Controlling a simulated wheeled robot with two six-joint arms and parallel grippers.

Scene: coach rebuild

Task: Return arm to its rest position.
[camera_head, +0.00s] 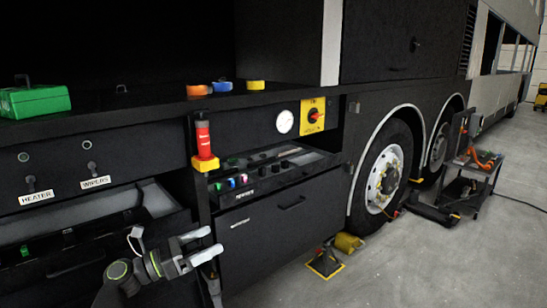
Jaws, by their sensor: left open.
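My left gripper (201,248) shows at the lower middle-left in the head view, with its arm coming in from the bottom left. Its two grey fingers are apart and nothing shows between them. It is in front of the black drawer cabinet (285,228), below the shelf edge. I cannot tell whether it touches the cabinet. My right gripper is not in view.
A green box (35,101) and orange, blue and yellow pieces lie on the black shelf (130,103). A coach wheel (384,180), yellow-edged stand (325,264) and tool cart (474,168) are right. Floor is clear lower right.

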